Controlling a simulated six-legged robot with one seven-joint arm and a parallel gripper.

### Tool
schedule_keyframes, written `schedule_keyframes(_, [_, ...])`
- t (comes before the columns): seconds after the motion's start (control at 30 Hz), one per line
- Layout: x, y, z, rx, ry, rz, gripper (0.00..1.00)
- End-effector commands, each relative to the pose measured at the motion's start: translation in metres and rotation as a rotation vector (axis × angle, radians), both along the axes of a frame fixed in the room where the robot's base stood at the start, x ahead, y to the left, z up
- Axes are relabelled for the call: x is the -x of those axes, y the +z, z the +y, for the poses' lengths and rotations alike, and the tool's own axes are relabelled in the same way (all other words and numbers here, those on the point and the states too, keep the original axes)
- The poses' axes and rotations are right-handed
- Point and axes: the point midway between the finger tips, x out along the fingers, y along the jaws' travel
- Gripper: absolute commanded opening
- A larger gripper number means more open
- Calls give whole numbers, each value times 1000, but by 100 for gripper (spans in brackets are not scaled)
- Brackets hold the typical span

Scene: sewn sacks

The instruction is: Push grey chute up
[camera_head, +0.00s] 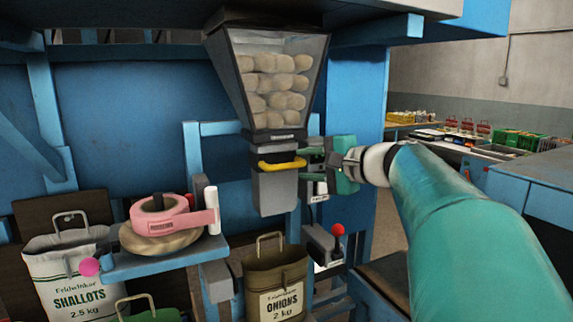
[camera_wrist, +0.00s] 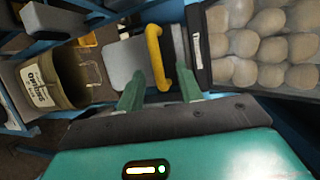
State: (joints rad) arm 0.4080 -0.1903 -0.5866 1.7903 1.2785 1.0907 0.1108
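The grey chute (camera_head: 276,192) hangs under the clear hopper (camera_head: 268,80); a yellow handle (camera_head: 282,165) crosses its upper front. In the wrist view, turned sideways, the chute (camera_wrist: 122,62) lies left of the hopper and the yellow handle (camera_wrist: 156,58) stands upright in the picture. My gripper (camera_head: 312,163) is right of the handle in the head view, fingers pointing at it. In the wrist view the fingers (camera_wrist: 160,88) are spread apart, with the handle's near end between them. I cannot tell whether either finger touches it.
An open brown onion sack (camera_head: 276,270) stands below the chute. A red-knobbed lever (camera_head: 338,231) is just below my gripper. A blue shelf (camera_head: 165,262) with a pink tape dispenser (camera_head: 162,215) and a white shallots sack (camera_head: 75,285) are at left. Round produce fills the hopper.

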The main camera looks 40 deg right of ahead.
Motion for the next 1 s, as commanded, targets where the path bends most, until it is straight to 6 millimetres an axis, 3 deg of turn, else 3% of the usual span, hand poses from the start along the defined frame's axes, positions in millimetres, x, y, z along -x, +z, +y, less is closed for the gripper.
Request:
schedule_keyframes(0.2, [47,10,-6,0,-2,-3,36])
schedule_keyframes(0.4, [71,15,-8,1,0,-2,36])
schedule_keyframes(1.0, [75,15,-9,0,0,-1,36])
